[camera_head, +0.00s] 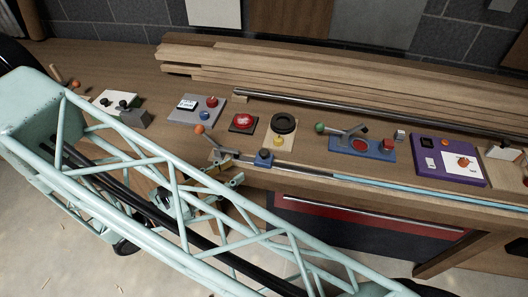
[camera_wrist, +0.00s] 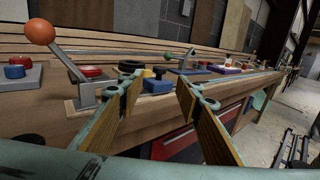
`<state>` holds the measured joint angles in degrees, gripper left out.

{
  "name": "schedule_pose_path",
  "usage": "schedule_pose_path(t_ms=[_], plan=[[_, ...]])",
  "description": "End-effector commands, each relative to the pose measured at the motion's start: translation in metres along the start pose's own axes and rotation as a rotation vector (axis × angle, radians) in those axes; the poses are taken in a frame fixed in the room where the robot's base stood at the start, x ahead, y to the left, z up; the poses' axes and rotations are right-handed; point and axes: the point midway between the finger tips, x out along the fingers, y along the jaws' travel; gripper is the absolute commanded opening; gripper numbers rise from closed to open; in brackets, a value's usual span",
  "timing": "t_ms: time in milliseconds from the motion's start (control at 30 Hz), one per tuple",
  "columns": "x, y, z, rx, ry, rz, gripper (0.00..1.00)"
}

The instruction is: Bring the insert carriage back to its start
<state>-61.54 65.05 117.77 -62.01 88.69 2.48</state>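A small blue carriage with a dark knob (camera_head: 263,158) sits on a metal rail at the bench's front edge. I take it to be the insert carriage. In the wrist view the blue carriage (camera_wrist: 157,85) appears between my fingertips but farther off. My gripper (camera_head: 229,168) is left of the carriage, low at the bench edge. In the wrist view my gripper (camera_wrist: 160,88) is open, with its wooden-faced fingers spread and nothing held. The rail (camera_head: 300,170) runs right from the carriage and continues as a light blue strip. Contact with the carriage cannot be told.
An orange-ball lever (camera_wrist: 50,50) rises close left of my fingers. Behind stand a red button box (camera_head: 242,122), a black ring (camera_head: 283,123), a green-ball lever (camera_head: 335,130) and a purple panel (camera_head: 447,160). Stacked planks (camera_head: 300,75) line the back. Open floor lies in front.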

Motion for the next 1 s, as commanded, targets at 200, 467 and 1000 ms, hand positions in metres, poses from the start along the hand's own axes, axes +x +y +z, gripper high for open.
schedule_pose_path(t_ms=[200, 467, 1000], plan=[[0.012, 0.0, 0.0, -0.001, 0.0, -0.001, 0.32], [0.037, 0.0, 0.0, -0.001, 0.0, -0.002, 0.32], [0.094, 0.0, 0.0, -0.001, 0.0, -0.002, 0.32]])
